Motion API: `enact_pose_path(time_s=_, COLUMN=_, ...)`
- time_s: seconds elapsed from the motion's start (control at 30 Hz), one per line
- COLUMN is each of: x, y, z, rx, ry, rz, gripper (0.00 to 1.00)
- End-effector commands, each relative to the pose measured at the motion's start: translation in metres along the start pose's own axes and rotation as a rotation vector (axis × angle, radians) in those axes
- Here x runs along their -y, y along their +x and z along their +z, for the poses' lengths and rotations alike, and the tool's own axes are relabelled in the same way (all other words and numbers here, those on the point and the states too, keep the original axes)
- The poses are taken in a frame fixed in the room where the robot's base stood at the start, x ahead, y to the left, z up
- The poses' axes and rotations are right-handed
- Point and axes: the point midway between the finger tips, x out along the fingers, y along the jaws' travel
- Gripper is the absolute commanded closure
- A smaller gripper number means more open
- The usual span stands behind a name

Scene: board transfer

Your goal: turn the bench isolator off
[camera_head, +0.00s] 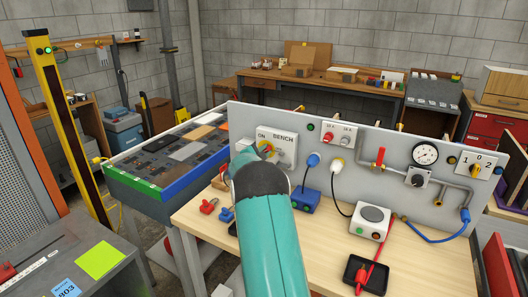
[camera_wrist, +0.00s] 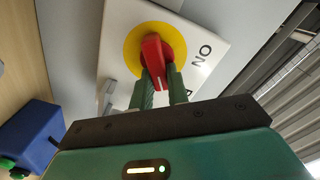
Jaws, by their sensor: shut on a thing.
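The bench isolator is a white plate (camera_head: 284,140) marked ON and BENCH on the upright grey panel. In the wrist view its red knob (camera_wrist: 152,55) sits on a yellow disc (camera_wrist: 175,38), with the ON lettering to the right. A white mark on the knob points down in that picture, towards my gripper, not at the ON lettering. My gripper (camera_wrist: 161,80) has its two green fingers shut on the red knob, one on each side. In the head view my teal arm covers the plate's lower left, and the fingers and knob are mostly hidden.
The grey panel (camera_head: 345,147) also carries a gauge (camera_head: 425,153), pipes, a 1-0-2 switch (camera_head: 473,163) and plugs. A blue box (camera_head: 305,200), a white socket box (camera_head: 371,221) and a black tray (camera_head: 365,274) stand on the wooden bench (camera_head: 325,255). Its front middle is fairly clear.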

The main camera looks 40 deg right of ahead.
Motion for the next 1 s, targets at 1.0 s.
enact_pose_path(time_s=1.0, x=-0.0089, y=-0.0011, z=0.0041, rx=0.001, ry=0.626, rz=0.001, gripper=1.0)
